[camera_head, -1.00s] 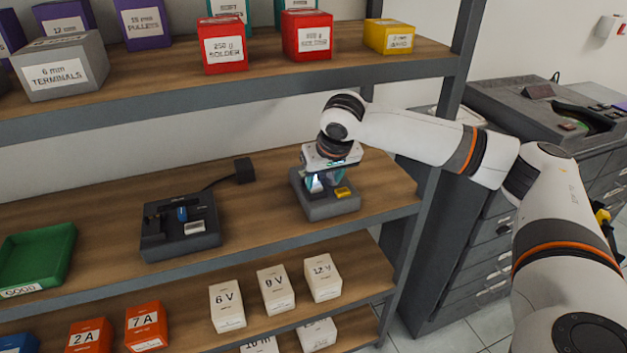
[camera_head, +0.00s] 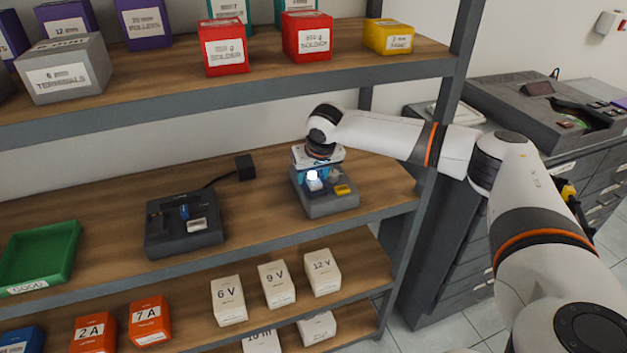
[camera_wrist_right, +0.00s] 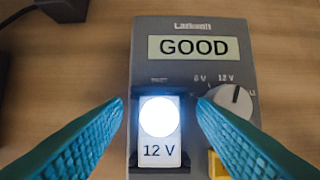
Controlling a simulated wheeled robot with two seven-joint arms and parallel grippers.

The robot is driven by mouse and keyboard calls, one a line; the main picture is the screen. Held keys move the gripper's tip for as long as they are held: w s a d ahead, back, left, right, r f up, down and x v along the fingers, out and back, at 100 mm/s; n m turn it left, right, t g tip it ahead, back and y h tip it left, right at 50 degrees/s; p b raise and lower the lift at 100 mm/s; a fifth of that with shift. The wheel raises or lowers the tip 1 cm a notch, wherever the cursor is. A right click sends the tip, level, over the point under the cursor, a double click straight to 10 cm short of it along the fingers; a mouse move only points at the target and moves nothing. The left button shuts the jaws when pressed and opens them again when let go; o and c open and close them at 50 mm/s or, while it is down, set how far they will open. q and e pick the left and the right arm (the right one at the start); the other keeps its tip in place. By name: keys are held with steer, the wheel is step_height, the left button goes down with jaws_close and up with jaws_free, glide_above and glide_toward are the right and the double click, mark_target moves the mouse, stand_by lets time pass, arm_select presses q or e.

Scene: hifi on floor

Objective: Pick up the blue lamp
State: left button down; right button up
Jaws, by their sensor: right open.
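A grey tester (camera_head: 330,203) stands at the right of the middle shelf; it also shows in the right wrist view (camera_wrist_right: 190,60) with "GOOD" on its display. A lamp (camera_wrist_right: 158,116) glows white in its socket, above a pale "12 V" label (camera_wrist_right: 160,151). The glare hides its colour; the glow also shows in the head view (camera_head: 312,176). My right gripper (camera_wrist_right: 160,100) is open, with teal fingers on either side of the lamp, apart from it. A small blue part (camera_head: 184,212) sits on a dark device (camera_head: 182,238) to the left. My left gripper is not in view.
A green tray (camera_head: 40,258) stands at the left of the middle shelf. White voltage boxes (camera_head: 276,285) and orange boxes (camera_head: 149,320) are on the shelf below. The upper shelf (camera_head: 270,80) overhangs above. Bare wood lies between the dark device and the tester.

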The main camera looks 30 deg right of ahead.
mark_target(313, 175)
steer(key=c, duration=1)
steer(key=shift+c, duration=0.2)
steer(key=shift+r, duration=0.1)
steer(key=shift+r, duration=0.4)
step_height(313, 175, up, 2)
steer(key=shift+r+b, duration=0.2)
steer(key=shift+b, duration=0.4)
steer(key=s+a+b, duration=0.3)
steer(key=s+a, duration=0.1)
steer(key=s, duration=1.3)
steer(key=shift+s, duration=0.3)
